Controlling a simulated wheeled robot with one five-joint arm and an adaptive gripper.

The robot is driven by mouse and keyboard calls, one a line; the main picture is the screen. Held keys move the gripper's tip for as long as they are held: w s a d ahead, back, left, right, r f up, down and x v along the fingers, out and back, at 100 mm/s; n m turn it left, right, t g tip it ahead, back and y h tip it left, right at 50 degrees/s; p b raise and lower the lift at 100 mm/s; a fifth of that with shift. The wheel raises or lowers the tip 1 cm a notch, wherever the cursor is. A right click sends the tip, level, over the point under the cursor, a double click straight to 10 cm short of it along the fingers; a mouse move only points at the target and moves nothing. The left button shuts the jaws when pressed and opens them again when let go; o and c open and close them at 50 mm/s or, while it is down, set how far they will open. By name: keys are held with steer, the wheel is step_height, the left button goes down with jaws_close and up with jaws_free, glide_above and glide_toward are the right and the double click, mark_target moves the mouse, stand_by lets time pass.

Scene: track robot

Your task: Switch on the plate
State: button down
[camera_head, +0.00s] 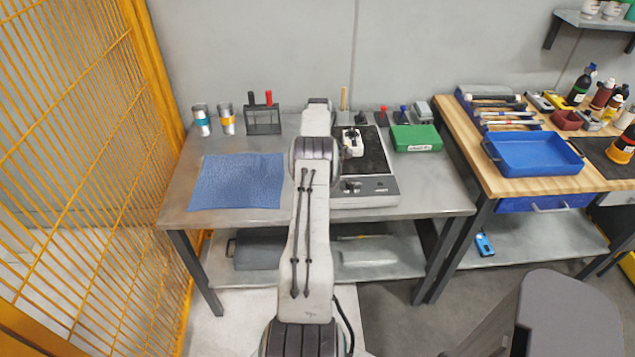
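The plate (376,156) is a flat unit with a dark top and a light grey front panel, on the right half of the grey metal table. Its front panel (381,188) has small dark and metallic controls near its left end. Whether the plate is on cannot be told. A small white and black item (352,143) shows over the left part of the dark top; I cannot tell what it is. My arm reaches up and forward, left of the plate, and covers its left edge.
A blue mat (237,181) lies left of my arm. Two cups (202,121) and a dark rack (263,120) stand behind it. A green box (416,138) sits right of the plate. A wooden bench with a blue tray (534,154) is at right; a yellow fence (75,140) at left.

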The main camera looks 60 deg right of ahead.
steer(key=shift+a+f+b, duration=0.1)
steer(key=shift+f+b, duration=0.5)
steer(key=shift+b, duration=0.9)
steer(key=shift+s+a, duration=0.1)
steer(key=shift+r, duration=0.1)
steer(key=shift+s+a+f, duration=0.15)
steer(key=shift+a+f, duration=0.05)
steer(key=shift+d, duration=0.15)
steer(key=shift+w+d+r, duration=0.1)
steer(key=shift+w+d, duration=0.05)
steer(key=shift+w, duration=0.1)
steer(key=shift+w+d, duration=0.25)
steer(key=shift+d, duration=0.2)
